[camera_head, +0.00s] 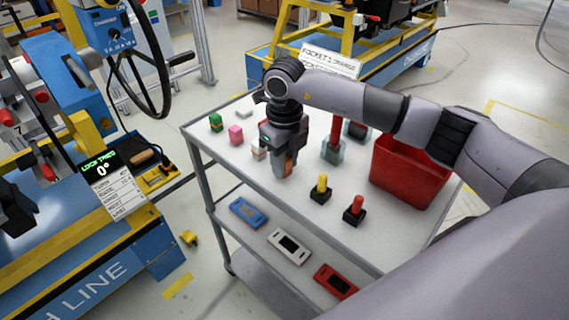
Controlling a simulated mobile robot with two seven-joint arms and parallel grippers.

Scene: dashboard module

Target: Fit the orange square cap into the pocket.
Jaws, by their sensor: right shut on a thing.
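My right gripper (284,170) points down over the white top of the cart (292,199), left of its middle. It is shut on an orange piece (289,163), which looks like the orange square cap. The fingers hide most of it, and I cannot tell whether it touches the cart top. A sign (330,62) beginning "POCKET 1: ORANGE" stands behind the cart. I cannot make out the pocket itself. My left gripper is not in view.
Small blocks, green-red (216,122) and pink (236,135), lie left of my gripper.

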